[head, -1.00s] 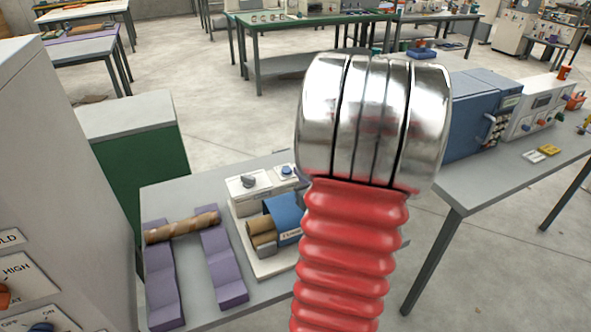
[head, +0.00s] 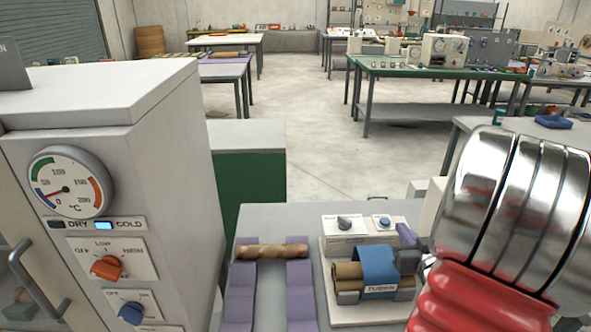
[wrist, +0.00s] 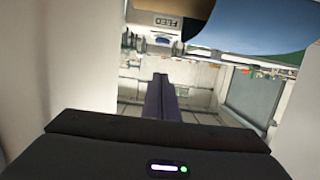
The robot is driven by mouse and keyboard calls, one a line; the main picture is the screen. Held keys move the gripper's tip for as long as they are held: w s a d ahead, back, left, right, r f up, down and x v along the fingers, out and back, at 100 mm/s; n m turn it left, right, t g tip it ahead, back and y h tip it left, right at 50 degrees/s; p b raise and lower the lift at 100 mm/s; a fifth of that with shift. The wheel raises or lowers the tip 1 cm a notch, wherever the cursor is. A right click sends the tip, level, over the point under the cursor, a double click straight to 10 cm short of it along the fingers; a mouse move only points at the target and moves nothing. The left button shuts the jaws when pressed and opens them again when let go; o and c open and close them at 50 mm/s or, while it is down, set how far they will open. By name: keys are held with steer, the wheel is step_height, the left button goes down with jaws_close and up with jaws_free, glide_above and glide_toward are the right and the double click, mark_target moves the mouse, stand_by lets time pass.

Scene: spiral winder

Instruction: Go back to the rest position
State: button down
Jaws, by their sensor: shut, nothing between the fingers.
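My gripper (wrist: 160,80) shows in the wrist view as two dark fingers lying together, shut and with nothing between them. A white panel marked FEED and a blue sheet (wrist: 245,30) show beyond and above the fingertips; I see no contact with them. In the head view my silver and red arm fills the lower right, and my gripper is mostly hidden by it, close to the right side of the small winder.
The winder (head: 380,270) with its blue TUBING band stands on a grey table. A brown tube (head: 271,251) lies across two purple supports (head: 300,290). A white oven cabinet (head: 160,150) stands close on the left. Open floor (head: 300,150) lies beyond.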

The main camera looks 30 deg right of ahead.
steer(key=w+a+r+n+g+y, duration=0.1)
steer(key=w+a+r+g, duration=0.2)
steer(key=a, duration=0.6)
steer(key=w+a+r+n+g+y, duration=0.1)
steer(key=w+a+r, duration=0.2)
steer(key=w+a, duration=0.35)
steer(key=s+a+n+g+y, duration=0.1)
steer(key=s+a, duration=0.3)
steer(key=a, duration=0.5)
steer(key=s+a+r+n+g+y, duration=0.1)
steer(key=s+a, duration=0.3)
steer(key=a, duration=0.5)
steer(key=s+a+r+n+g+y, duration=0.1)
steer(key=s+a+n+y, duration=0.1)
steer(key=s+a, duration=0.3)
steer(key=a+y, duration=0.1)
steer(key=a, duration=0.3)
steer(key=shift+a+g+y, duration=0.15)
steer(key=shift+g+y, duration=0.15)
steer(key=shift+g, duration=0.1)
